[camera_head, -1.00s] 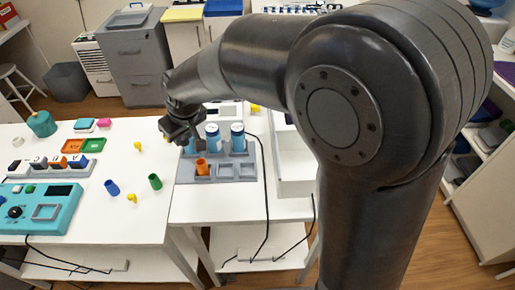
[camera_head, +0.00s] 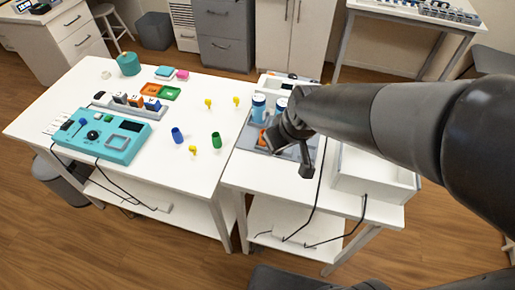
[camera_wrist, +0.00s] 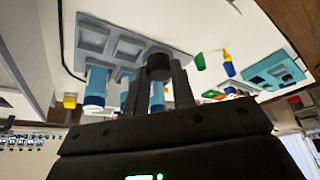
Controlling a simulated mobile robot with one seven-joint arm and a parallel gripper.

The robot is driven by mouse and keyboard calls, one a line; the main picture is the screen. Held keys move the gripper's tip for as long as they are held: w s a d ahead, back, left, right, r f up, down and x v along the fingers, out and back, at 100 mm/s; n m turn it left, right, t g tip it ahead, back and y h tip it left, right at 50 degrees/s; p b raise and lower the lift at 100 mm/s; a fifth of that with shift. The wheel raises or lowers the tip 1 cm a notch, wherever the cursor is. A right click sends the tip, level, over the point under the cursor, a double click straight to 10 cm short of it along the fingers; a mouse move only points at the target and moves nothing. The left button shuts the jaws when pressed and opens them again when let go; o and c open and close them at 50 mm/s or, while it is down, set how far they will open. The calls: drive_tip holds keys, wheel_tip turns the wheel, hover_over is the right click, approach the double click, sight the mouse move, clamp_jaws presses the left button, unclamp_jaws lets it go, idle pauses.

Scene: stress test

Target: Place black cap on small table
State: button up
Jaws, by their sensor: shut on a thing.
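The black cap (camera_wrist: 159,66) sits between the two dark fingers of my gripper (camera_wrist: 159,82) in the wrist view. My gripper is shut on it. In the head view my gripper (camera_head: 298,148) hangs over the smaller white table (camera_head: 262,181), in front of the grey rack (camera_head: 254,134). The arm hides part of the rack. I cannot clearly tell the cap from the dark fingers in the head view. The rack also shows in the wrist view (camera_wrist: 112,37), with blue-and-white bottles in it.
A white open bin (camera_head: 375,182) stands on the smaller table's right side. A black cable runs over the front edge. The larger white table (camera_head: 120,75) at left holds a teal panel (camera_head: 105,133), a blue cup (camera_head: 177,135), a green cup (camera_head: 216,140) and several yellow pieces.

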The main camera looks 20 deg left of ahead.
hover_over(242, 167)
drive_tip(key=s+d, duration=0.1)
wheel_tip(242, 167, down, 5)
drive_tip(key=shift+f, duration=2.25)
drive_tip(key=shift+f, duration=0.15)
drive_tip(key=o, duration=1)
drive_tip(key=shift+c, duration=0.2)
drive_tip(key=shift+s+d+r, duration=0.1)
drive_tip(key=shift+r, duration=0.5)
drive_tip(key=v, duration=1.1)
